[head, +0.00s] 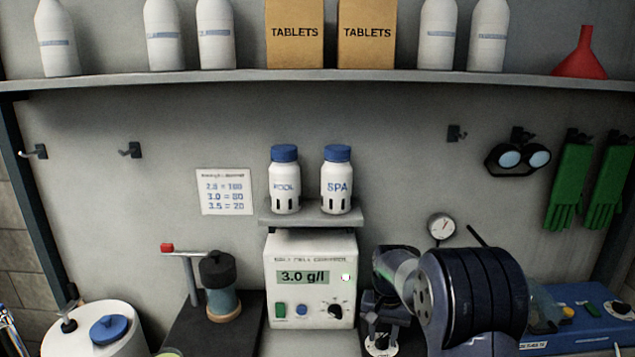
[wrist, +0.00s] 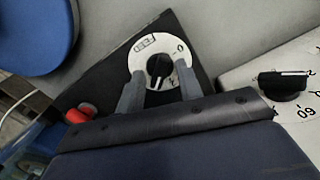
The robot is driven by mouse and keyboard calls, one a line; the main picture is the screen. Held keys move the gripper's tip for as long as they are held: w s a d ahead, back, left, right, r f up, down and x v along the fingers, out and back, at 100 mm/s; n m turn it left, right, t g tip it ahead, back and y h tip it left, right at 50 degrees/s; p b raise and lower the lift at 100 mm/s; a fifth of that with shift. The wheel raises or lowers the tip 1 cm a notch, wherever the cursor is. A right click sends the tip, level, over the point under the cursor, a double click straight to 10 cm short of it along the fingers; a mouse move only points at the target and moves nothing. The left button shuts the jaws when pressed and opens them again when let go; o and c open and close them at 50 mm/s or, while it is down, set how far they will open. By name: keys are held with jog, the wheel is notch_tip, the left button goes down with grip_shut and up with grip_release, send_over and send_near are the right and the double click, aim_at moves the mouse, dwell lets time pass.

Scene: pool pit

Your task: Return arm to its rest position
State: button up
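My arm comes in from the lower right of the head view, with its dark ribbed link in front of the bench. My gripper (head: 382,322) is low over a small white dial (head: 380,347) to the right of the salt meter. In the wrist view my gripper (wrist: 158,95) has its two grey fingers apart. A black knob (wrist: 158,66) on the round white dial plate (wrist: 174,46) shows between and just beyond the fingertips. There is visible space on both sides of the knob, and nothing is held.
The meter (head: 312,285) reads 3.0 g/l, with POOL (head: 285,182) and SPA (head: 337,182) bottles on a ledge above. A gauge (head: 440,226) and blue unit (head: 585,315) are close to my arm. Another black knob (wrist: 283,84) sits at the wrist view's right. Open wall lies above.

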jog(key=n, duration=0.5)
jog(key=shift+n, duration=0.3)
dwell(0.4)
